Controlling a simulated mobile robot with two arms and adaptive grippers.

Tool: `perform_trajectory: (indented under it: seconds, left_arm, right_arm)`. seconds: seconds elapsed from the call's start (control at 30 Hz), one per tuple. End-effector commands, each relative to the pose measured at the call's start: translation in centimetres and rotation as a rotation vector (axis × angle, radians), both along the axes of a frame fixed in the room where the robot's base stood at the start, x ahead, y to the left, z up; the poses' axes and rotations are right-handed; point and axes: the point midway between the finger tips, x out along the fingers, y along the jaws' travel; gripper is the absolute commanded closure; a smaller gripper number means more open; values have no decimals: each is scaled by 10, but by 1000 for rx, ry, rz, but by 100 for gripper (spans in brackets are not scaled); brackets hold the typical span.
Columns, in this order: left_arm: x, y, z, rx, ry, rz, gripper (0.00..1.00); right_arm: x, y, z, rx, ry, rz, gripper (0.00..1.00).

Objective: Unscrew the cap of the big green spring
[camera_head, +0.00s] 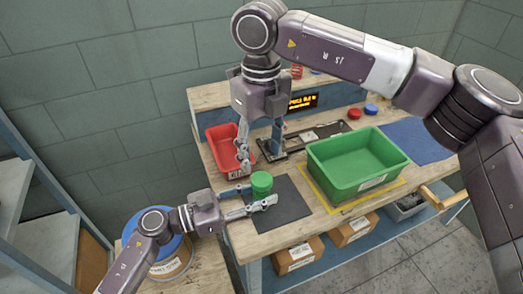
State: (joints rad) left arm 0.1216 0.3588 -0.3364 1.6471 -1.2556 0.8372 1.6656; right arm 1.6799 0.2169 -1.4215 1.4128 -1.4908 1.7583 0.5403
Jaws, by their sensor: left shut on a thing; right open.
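The big green spring (260,190) stands upright near the front left of the workbench, at the left edge of a dark mat. Its green cap (261,178) appears to be on top; the seam between them is too small to make out. My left gripper (255,200) comes in low from the left and is shut on the spring's lower part. My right gripper (260,154) points down from above, open and empty, with its fingers above and behind the cap, apart from it.
A red bin (217,134) stands left of the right gripper. A green bin (345,186) on a yellow-outlined area fills the middle right. The dark mat (289,206) is bare right of the spring. Red round parts (355,113) and a blue mat (424,135) lie farther back.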

Motion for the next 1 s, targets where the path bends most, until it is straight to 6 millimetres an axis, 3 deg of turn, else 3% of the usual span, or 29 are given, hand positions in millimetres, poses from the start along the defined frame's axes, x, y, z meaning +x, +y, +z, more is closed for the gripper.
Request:
perform_trajectory:
  seconds: [0.8, 1.0]
  left_arm:
    - [0, 0, 1, -2, -1, 0, 100]
    - [0, 0, 1, -2, -1, 0, 100]
  right_arm:
    - [0, 0, 0, -3, -1, -1438, 49]
    - [0, 0, 0, -4, -2, -1706, 49]
